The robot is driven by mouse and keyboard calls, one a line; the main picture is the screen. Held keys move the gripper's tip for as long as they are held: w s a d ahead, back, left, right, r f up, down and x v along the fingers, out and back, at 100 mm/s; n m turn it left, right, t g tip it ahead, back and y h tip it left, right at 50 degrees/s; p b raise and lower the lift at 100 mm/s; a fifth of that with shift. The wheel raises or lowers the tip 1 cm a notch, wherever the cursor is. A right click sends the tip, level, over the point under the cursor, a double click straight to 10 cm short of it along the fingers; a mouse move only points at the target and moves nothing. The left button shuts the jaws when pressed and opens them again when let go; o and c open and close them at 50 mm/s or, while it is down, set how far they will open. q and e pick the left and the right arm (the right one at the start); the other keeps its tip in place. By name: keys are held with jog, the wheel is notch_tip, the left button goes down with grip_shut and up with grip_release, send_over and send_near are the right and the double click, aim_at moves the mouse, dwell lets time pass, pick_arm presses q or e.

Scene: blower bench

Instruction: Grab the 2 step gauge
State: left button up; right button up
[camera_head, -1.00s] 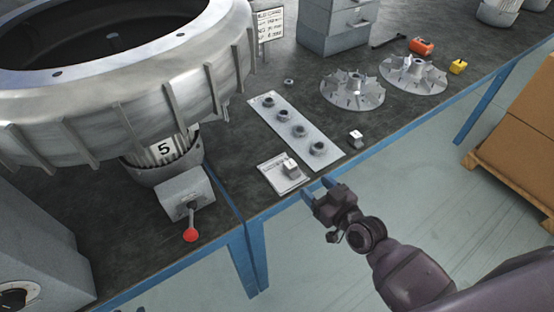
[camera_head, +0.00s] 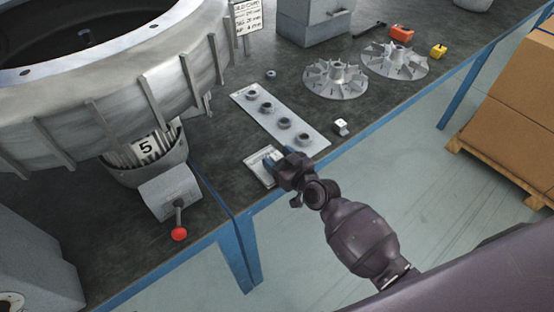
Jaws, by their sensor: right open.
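A small pale metal block, which looks like a step gauge (camera_head: 275,156), stands on a flat light plate (camera_head: 256,168) near the front edge of the bench. A second similar block (camera_head: 341,127) stands alone on the bench to the right, with a mark on top too small to read. I cannot read which one is marked 2. My left gripper is out of view.
A light strip (camera_head: 252,110) with several dark round bushings lies behind the plate. Two finned impellers (camera_head: 336,80) stand farther back. The big blower housing (camera_head: 110,100) and a red-knobbed lever (camera_head: 179,233) are at left. Cartons on a pallet (camera_head: 520,110) stand at right.

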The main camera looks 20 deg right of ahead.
jog(key=shift+w, duration=0.1)
jog(key=c, duration=1.1)
jog(key=shift+r, duration=0.15)
